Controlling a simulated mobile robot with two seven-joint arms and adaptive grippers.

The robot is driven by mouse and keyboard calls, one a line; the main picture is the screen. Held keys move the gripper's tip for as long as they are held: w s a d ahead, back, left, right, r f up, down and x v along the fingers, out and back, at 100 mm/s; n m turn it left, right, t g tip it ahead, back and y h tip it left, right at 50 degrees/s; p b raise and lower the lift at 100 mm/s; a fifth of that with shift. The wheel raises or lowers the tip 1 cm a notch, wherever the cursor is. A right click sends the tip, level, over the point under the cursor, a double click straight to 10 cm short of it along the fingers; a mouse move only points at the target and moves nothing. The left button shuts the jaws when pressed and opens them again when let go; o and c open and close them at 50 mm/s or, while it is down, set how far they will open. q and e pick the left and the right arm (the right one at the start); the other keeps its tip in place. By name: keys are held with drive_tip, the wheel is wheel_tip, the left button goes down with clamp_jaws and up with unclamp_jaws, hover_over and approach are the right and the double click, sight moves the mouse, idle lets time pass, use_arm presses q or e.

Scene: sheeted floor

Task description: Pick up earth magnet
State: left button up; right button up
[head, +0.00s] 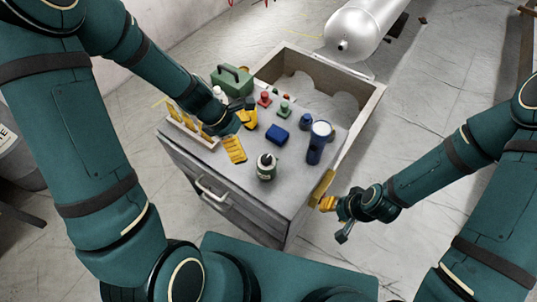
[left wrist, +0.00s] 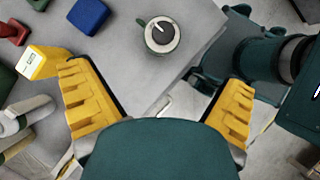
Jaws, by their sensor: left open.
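A short round grey-green canister with a black knob on top, which I take to be the earth magnet (head: 266,167), stands upright on the grey cabinet top near its front edge. In the left wrist view the earth magnet (left wrist: 160,37) stands beyond the fingertips, between their lines, touched by neither. My left gripper (head: 240,133) is open with its yellow fingers apart, low over the cabinet top and to the left of the magnet; it also shows in the left wrist view (left wrist: 160,80). My right gripper (head: 330,205) is beside the cabinet's right side; its jaw opening is unclear.
The cabinet top (head: 215,160) also bears a blue block (head: 277,135), a dark blue cylinder (head: 315,150), red and green knobbed pieces and a green case (head: 232,80). A grey-walled bin (head: 368,105) stands behind right. A yellow box (left wrist: 42,62) lies near the left finger in the left wrist view.

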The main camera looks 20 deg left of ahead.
sight(270, 163)
use_arm(q)
drive_tip(key=b+x, duration=0.1)
drive_tip(key=x, duration=0.2)
drive_tip(key=b+x, duration=0.1)
drive_tip(key=x, duration=0.2)
drive_tip(key=shift+s+d+f, duration=0.2)
drive_tip(key=shift+d+f, duration=0.1)
drive_tip(key=shift+f, duration=0.05)
drive_tip(key=shift+b+x, duration=1.6)
drive_tip(key=shift+x, duration=1.65)
drive_tip(key=shift+w+r, duration=0.1)
drive_tip(key=shift+c, duration=0.3)
drive_tip(key=c, duration=1.3)
